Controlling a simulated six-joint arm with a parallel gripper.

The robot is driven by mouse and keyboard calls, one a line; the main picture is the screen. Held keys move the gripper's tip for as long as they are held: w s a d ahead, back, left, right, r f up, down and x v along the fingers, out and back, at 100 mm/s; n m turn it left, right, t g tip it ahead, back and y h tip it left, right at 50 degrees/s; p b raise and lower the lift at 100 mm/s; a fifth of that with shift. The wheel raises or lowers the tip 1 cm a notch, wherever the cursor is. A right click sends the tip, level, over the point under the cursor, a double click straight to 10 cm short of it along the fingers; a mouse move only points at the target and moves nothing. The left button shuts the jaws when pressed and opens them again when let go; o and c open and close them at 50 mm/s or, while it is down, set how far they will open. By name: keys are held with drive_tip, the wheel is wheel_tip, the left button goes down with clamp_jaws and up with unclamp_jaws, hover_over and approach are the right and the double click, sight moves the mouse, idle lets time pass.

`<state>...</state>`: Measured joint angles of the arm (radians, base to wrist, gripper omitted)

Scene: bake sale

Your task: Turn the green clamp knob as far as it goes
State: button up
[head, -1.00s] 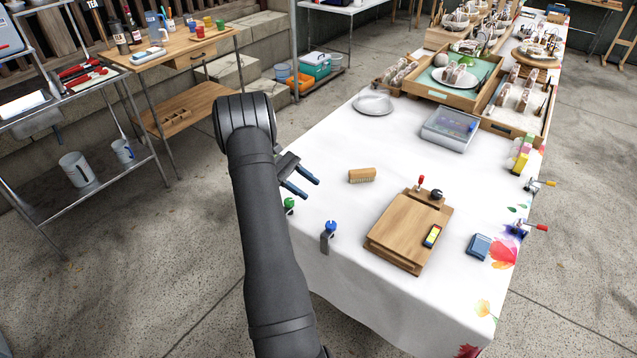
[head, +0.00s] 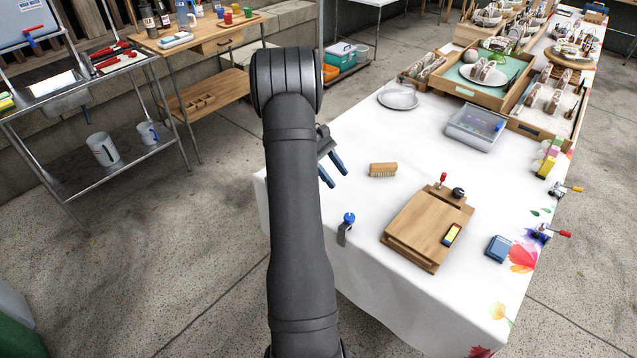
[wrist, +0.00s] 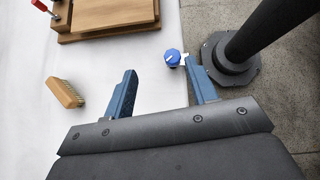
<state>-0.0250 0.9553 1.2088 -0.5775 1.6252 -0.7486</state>
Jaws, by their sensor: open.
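The green clamp knob cannot be made out in either current view; in the head view my arm covers the table edge where it stood. My gripper (head: 338,179) is open and empty over the near left part of the table, to the left of the wooden brush. In the wrist view its two blue fingers (wrist: 160,68) are spread apart. A blue clamp knob (head: 349,217) stands at the table's edge in front of the gripper. It also shows in the wrist view (wrist: 172,57), close to the right fingertip in the picture; I cannot tell the gap in depth.
A wooden brush (head: 383,170) lies near the gripper. A wooden board (head: 425,225) with a red-handled clamp (head: 442,178) and a black knob (head: 458,193) lies to the right.

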drive_tip(key=w+a+r+t+y, duration=0.5)
drive_tip(key=a+r+t+y, duration=0.1)
drive_tip(key=a+r+y, duration=0.1)
wheel_tip(320, 180, down, 17)
drive_tip(key=shift+f, duration=0.15)
drive_tip(key=c, duration=1)
drive_tip(key=shift+o, duration=0.2)
drive_tip(key=shift+m, duration=0.3)
